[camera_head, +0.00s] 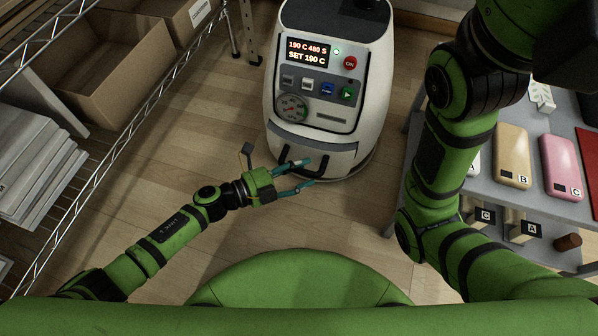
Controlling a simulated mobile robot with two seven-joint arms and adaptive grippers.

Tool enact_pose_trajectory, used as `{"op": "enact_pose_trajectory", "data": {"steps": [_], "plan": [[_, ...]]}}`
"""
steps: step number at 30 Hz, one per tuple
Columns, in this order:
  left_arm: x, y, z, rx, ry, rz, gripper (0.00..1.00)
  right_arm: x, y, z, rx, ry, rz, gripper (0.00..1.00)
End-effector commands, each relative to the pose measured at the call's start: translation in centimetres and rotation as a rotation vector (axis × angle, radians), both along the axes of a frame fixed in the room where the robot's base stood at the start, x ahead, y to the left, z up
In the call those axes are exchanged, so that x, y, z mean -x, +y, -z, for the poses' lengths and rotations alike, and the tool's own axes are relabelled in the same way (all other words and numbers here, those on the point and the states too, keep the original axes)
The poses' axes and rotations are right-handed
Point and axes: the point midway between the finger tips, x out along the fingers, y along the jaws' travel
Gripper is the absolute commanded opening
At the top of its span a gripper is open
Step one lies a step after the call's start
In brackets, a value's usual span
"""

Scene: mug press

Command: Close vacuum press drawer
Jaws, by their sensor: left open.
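The vacuum press (322,84) is a white, rounded machine standing on the floor at the top centre. Its drawer front (335,160) is low on its near side, with a dark handle (322,163). From this view I cannot tell how far the drawer stands out. My left gripper (308,173) is open, its teal fingers pointing right just in front of the drawer handle. One finger overlaps the handle in the picture; I cannot tell whether they touch. My right arm is at the right, and its gripper is not in view.
A wire shelf with cardboard boxes (105,80) and stacked white sheets (35,165) stands at the left. A grey table (500,200) at the right holds beige (512,155) and pink (561,166) phone-like cases. Wooden floor is clear between shelf and press.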

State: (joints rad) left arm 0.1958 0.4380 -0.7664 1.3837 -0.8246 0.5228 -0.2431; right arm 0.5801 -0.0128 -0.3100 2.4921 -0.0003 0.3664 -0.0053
Motion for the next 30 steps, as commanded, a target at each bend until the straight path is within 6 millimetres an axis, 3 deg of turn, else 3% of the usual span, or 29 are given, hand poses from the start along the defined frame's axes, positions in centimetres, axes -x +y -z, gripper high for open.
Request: {"op": "enact_pose_trajectory", "data": {"steps": [6,9,10,16,23,30], "plan": [[0.0,0.0,0.0,0.0,0.0,0.0,0.49,0.0,0.0,0.0,0.0,0.0,0.0,0.0],[0.0,0.0,0.0,0.0,0.0,0.0,0.09,0.0,0.0,0.0,0.0,0.0,0.0,0.0],[0.0,0.0,0.0,0.0,0.0,0.0,0.0,0.0,0.0,0.0,0.0,0.0,0.0,0.0],[-0.1,0.0,0.0,0.0,0.001,-0.001,0.0,0.0,0.0,0.0,0.0,0.0,-0.001,0.0],[-2.5,-0.8,0.0,0.001,-0.002,-0.002,0.0,0.0,0.0,0.5,0.001,0.003,0.0,0.0],[-2.8,-0.9,-0.1,0.001,0.0,-0.006,0.0,0.0,0.1,0.3,0.0,0.001,-0.002,0.0]]}}
